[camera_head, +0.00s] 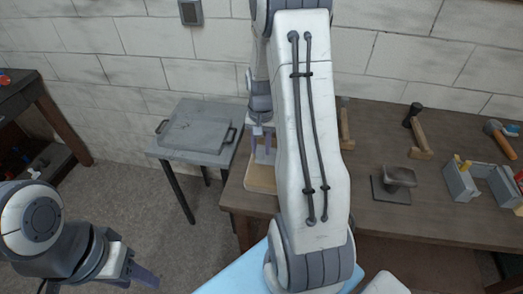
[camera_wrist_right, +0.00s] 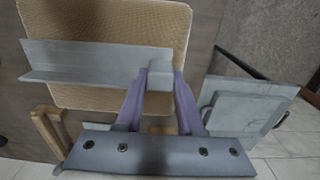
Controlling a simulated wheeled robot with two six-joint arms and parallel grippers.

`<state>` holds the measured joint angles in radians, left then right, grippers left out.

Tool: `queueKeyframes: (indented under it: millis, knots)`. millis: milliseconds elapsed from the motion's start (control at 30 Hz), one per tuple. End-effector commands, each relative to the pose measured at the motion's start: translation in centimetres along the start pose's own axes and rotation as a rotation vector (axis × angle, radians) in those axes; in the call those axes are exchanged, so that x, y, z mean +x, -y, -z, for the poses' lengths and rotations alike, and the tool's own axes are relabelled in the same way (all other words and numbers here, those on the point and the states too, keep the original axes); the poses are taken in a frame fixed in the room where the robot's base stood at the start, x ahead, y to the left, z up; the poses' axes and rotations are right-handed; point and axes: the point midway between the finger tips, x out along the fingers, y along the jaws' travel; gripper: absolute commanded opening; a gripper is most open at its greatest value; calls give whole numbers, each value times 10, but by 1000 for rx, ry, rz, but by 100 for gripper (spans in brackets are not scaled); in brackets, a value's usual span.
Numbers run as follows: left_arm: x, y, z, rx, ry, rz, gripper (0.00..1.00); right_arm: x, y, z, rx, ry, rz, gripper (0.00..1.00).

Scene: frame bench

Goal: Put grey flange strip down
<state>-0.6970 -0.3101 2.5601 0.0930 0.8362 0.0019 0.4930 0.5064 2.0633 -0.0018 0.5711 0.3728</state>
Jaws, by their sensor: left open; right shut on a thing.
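The grey flange strip (camera_wrist_right: 90,62) is a long angled metal piece in the right wrist view, lying across the view over a tan ribbed board (camera_wrist_right: 150,22). My right gripper (camera_wrist_right: 160,85) is shut on a small grey block-like part at the strip's right end. I cannot tell whether the strip touches the board. In the head view my right gripper (camera_head: 263,142) is over the left end of the bench, by the tan board (camera_head: 260,178); my own arm hides much of it, and the strip cannot be made out there. My left gripper (camera_head: 136,274) is open and empty at lower left.
A small side table with a grey tray (camera_head: 195,134) stands left of the brown bench (camera_head: 330,228). Floor is clear between the left gripper and side table.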

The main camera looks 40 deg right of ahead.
Motion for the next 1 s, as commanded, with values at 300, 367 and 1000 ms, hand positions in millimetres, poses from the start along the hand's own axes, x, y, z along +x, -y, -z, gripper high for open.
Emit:
queueKeyframes:
  millis: [300,367,1000]
  knots:
    - [-8,-1,0,-1,0,0,50,27,0,0,0,0,0,0]
    - [-8,-1,0,-1,0,0,50,27,0,0,0,0,0,0]
    - [-8,-1,0,0,0,0,50,27,-1,0,0,0,0,67]
